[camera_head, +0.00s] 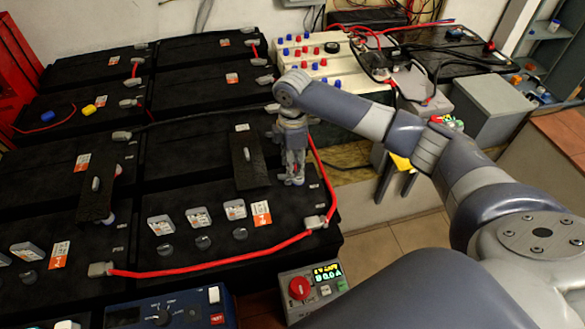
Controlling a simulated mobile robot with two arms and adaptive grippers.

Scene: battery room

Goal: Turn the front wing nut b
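My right arm comes in from the right, and its gripper (291,178) points straight down at the right side of a large black battery (190,184). Its fingers look close together, but I cannot tell whether they are shut or hold something. A black bar (249,172) lies on this battery just left of the gripper, with a small grey piece (246,154) on it. A similar bar (97,205) with a grey piece (95,184) lies farther left. I cannot make out a wing nut at the fingertips; the gripper may hide it. My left gripper is not in view.
A red cable (210,262) runs along the front battery edge to a terminal near the gripper. A grey box with a red knob (299,288) and a blue device (170,311) stand in front. White blocks with red and blue caps (315,62) stand behind.

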